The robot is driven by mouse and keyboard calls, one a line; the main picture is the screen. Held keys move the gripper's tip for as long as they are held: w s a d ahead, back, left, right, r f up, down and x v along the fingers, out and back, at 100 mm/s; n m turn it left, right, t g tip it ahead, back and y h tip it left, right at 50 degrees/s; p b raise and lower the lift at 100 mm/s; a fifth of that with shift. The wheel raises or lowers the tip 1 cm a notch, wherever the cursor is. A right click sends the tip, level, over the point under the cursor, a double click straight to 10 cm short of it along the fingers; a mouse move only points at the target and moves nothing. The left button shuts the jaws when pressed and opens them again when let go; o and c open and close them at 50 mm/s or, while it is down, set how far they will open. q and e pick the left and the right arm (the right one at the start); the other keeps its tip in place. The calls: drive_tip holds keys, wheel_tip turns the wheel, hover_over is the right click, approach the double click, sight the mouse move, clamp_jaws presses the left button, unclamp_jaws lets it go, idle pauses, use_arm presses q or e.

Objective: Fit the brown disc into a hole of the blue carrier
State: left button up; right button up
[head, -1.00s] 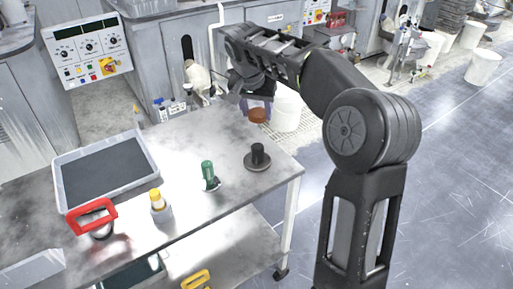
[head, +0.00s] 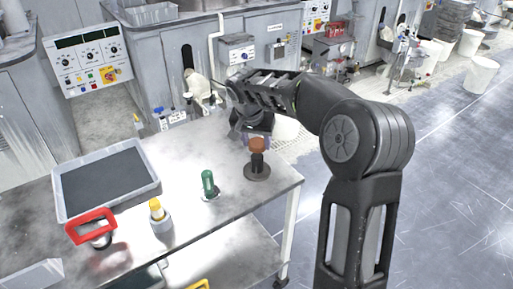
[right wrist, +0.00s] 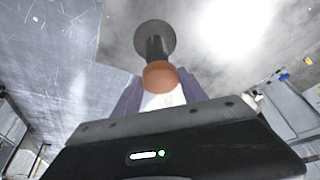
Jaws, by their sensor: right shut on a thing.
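The brown disc (head: 257,144) is at the tips of my right gripper (head: 256,137), which is shut on it. In the right wrist view the disc (right wrist: 160,75) shows between the two purple fingers, with its edge toward the camera. In the head view it overlaps the top of a black knobbed weight (head: 257,173) on the table's right end. I cannot tell whether they touch. In the right wrist view the weight (right wrist: 155,30) appears just beyond the disc. I see no blue carrier in these frames. My left gripper is not in view.
Grey machines (head: 240,50) stand behind.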

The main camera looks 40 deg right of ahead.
sight(256, 146)
drive_tip(key=shift+f, duration=1.35)
drive_tip(key=shift+f, duration=0.1)
drive_tip(key=o, duration=1.5)
drive_tip(key=shift+c, duration=0.2)
drive_tip(key=v, duration=1.2)
drive_tip(key=shift+b, duration=0.3)
drive_tip(key=shift+d, duration=0.1)
